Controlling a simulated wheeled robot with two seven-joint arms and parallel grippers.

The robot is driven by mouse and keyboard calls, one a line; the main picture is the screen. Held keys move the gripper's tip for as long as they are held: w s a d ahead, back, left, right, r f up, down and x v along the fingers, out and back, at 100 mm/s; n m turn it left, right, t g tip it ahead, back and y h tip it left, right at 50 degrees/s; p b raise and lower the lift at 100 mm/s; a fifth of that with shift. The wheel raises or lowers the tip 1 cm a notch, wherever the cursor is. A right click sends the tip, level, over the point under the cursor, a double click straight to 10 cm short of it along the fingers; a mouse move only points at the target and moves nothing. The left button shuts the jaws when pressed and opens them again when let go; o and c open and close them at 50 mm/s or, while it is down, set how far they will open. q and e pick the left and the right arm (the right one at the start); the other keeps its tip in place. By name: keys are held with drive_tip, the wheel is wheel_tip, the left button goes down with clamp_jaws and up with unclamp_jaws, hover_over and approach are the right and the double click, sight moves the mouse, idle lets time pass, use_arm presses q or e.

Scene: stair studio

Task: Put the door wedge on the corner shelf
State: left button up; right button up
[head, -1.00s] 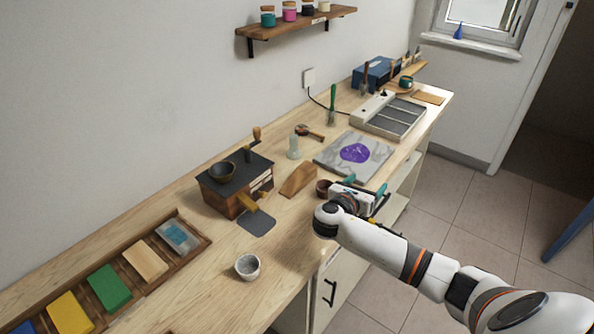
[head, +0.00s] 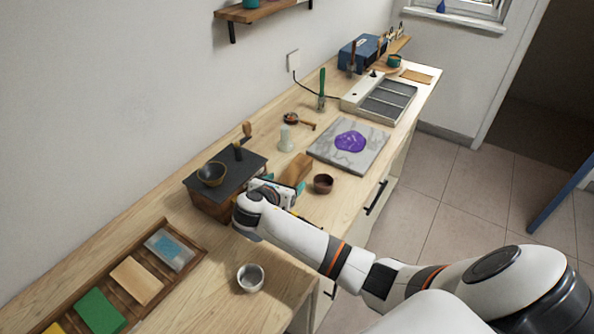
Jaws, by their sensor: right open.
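The door wedge (head: 296,168) is a brown wooden block lying on the workbench, between the dark-topped wooden box and the grey slab. My right gripper (head: 284,182) is at its near end, with teal fingertips beside the wedge. It is open; its white body hides the lower near part of the wedge, and I cannot tell whether they touch. A wooden wall shelf (head: 270,12) shows at the top, cut off by the frame; I cannot tell whether it is the corner shelf. My left gripper is out of view.
The wooden box (head: 212,203) with a bowl (head: 212,174) on top stands close left of my gripper. A small brown cup (head: 323,183) is close on the right. A metal cup (head: 250,278) stands nearer. A pale bottle (head: 286,140) stands behind the wedge.

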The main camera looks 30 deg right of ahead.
sight(291, 177)
drive_tip(key=shift+w+d+f, duration=0.2)
drive_tip(key=shift+w, duration=0.05)
drive_tip(key=x, duration=0.5)
drive_tip(key=shift+w+d+f, duration=0.15)
drive_tip(key=shift+w+d, duration=0.1)
drive_tip(key=shift+d, duration=0.05)
drive_tip(key=c, duration=1.4)
